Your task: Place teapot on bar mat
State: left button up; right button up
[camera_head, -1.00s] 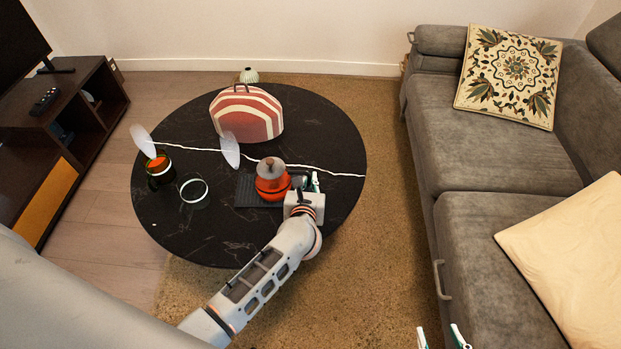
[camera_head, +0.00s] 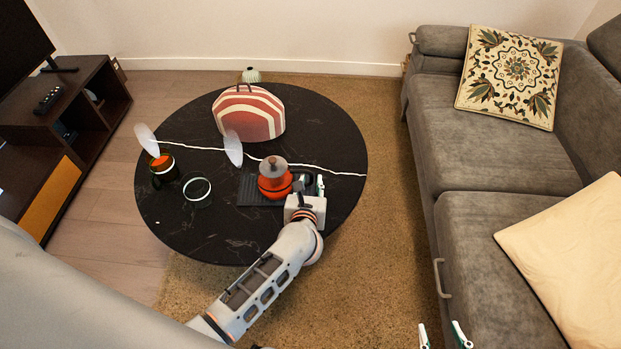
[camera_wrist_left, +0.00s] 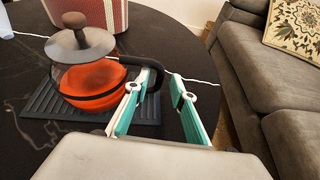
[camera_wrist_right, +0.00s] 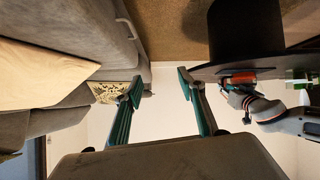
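The orange teapot (camera_head: 275,184) with a grey lid and dark handle stands upright on the dark ribbed bar mat (camera_head: 250,192) on the round black table. It also shows in the left wrist view (camera_wrist_left: 92,82), with the mat (camera_wrist_left: 45,103) under it. My left gripper (camera_head: 312,183) is at the teapot's right, by the handle. In the left wrist view its fingers (camera_wrist_left: 164,78) are apart, with the handle's outer curve close to the left finger; I cannot tell whether they touch. My right gripper (camera_head: 438,334) is open and empty, away from the table, also in the right wrist view (camera_wrist_right: 160,84).
A red-and-cream striped case (camera_head: 249,114) stands behind the teapot. A dark mug with orange contents (camera_head: 163,170), a glass (camera_head: 197,192) and pale upright discs (camera_head: 233,148) are to the left. A grey sofa (camera_head: 490,140) is on the right. The table's front left is clear.

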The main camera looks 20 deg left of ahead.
pick_arm(q)
jog(key=s+d+r+m+t+h+p, duration=0.1)
jog(key=s+d+r+m+t+h, duration=0.3)
jog(key=s+m, duration=0.65)
jog(key=s+r+m+h+p, duration=0.1)
jog(key=s+r+m+h, duration=0.1)
jog(key=s+r+m, duration=0.8)
jog(key=s+a+f+m+g, duration=0.2)
jog(key=f+m, duration=0.4)
jog(key=m, duration=0.5)
jog(key=s+a+f+m+g, duration=0.3)
jog(key=s+f+m, duration=0.3)
jog(key=m, duration=0.6)
jog(key=shift+s+a+g, duration=0.35)
jog(key=shift+s+g, duration=0.25)
jog(key=shift+s, duration=0.2)
pick_arm(e)
jog(key=shift+s+d+f, duration=0.3)
jog(key=shift+s, duration=0.05)
